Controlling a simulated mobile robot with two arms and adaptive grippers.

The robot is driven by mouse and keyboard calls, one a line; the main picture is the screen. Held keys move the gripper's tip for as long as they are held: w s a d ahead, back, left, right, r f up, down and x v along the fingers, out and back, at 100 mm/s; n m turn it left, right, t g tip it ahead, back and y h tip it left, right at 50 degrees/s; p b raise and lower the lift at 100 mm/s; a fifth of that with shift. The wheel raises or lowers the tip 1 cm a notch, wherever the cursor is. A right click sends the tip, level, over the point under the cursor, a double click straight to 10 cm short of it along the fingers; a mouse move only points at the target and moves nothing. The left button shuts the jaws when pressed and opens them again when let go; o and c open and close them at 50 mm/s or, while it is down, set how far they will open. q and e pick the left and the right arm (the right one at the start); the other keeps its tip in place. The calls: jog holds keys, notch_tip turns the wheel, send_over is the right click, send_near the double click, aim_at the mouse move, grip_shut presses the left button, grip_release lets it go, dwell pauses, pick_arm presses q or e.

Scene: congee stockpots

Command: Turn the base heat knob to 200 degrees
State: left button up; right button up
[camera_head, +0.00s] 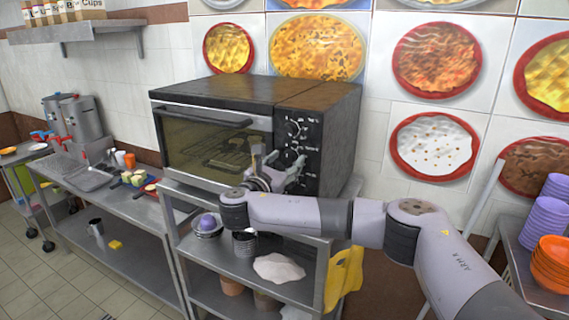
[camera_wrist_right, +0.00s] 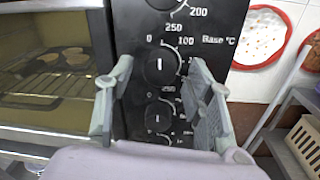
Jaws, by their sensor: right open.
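The black toaster oven (camera_head: 215,92) stands on a metal shelf unit, with its control panel on the right side of its front. In the right wrist view, the base heat knob (camera_wrist_right: 160,65) is a round black dial beside the "Base °C" label. Its white mark is upright, near neither the 0 nor the 100 print. My right gripper (camera_head: 279,160) is in front of the panel. In the right wrist view its open fingers (camera_wrist_right: 160,68) stand left and right of the base knob, with a gap on each side. Contact cannot be told. My left gripper is out of view.
Another knob (camera_wrist_right: 158,117) sits just below the base knob, and part of a dial (camera_wrist_right: 165,4) shows above it. The oven's glass door (camera_head: 205,145) is shut, at the left. Purple and orange bowls (camera_head: 553,262) stand at the far right.

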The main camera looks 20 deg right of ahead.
jog(key=shift+c, duration=0.5)
grip_shut()
jog(key=shift+f+m+b, duration=0.3)
jog(key=shift+m+b, duration=0.1)
jog(key=shift+b, duration=0.45)
jog(key=m+b, duration=0.7)
jog(key=b, duration=0.1)
jog(key=m+h+b, duration=0.1)
jog(key=m+b, duration=0.6)
jog(key=b, duration=0.2)
jog(key=shift+w+a+f+m, duration=0.1)
jog(key=shift+w+a+m, duration=0.05)
jog(key=shift+m, duration=0.15)
jog(key=m+b, duration=0.3)
jog(key=m, duration=0.1)
jog(key=shift+m+g, duration=0.3)
jog(key=m, duration=0.1)
jog(key=m+b, duration=0.1)
jog(key=m, duration=0.1)
jog(key=m+b, duration=0.1)
jog(key=shift+r, duration=0.25)
jog(key=shift+m, duration=0.4)
